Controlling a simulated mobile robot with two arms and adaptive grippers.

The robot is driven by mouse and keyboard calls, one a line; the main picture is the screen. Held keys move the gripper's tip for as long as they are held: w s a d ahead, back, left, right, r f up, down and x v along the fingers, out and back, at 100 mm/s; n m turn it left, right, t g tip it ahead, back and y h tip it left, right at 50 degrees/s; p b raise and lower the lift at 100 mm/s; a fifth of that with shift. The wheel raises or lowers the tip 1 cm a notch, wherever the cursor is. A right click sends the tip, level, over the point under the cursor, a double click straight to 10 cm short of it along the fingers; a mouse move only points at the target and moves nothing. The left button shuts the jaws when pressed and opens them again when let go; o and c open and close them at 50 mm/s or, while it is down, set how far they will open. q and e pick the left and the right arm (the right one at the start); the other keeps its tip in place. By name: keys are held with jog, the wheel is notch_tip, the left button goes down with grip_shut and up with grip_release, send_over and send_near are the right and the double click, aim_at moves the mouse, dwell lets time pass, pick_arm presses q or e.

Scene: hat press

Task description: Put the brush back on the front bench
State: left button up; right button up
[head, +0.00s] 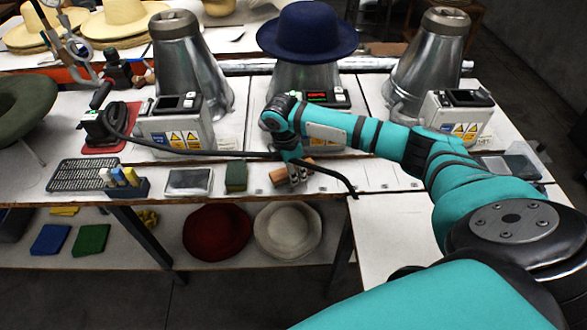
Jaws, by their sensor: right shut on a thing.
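My right gripper (297,178) points down at the front edge of the front bench (335,184), between the dark green block and the right part of the bench. It is shut on the brush (279,177), a brown wooden piece that shows on both sides of the fingers. The brush is low, at or just above the bench top; I cannot tell whether it touches. Its bristles are hidden or too small to make out. My left gripper is not in view.
A dark green block (236,177), a grey tray (188,181) and a bottle holder (128,187) stand left of the brush. A blue hat (307,32) sits on the middle press behind. A black cable (230,154) crosses the bench. Red (217,231) and cream (288,230) hats lie on the lower shelf.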

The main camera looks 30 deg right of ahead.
jog(key=shift+f, duration=0.1)
jog(key=o, duration=1.1)
jog(key=r, duration=0.4)
jog(key=a+r, duration=0.1)
jog(key=r, duration=0.3)
jog(key=a+r, duration=0.1)
jog(key=r, duration=0.3)
jog(key=shift+w+b, duration=0.1)
jog(key=shift+b, duration=0.3)
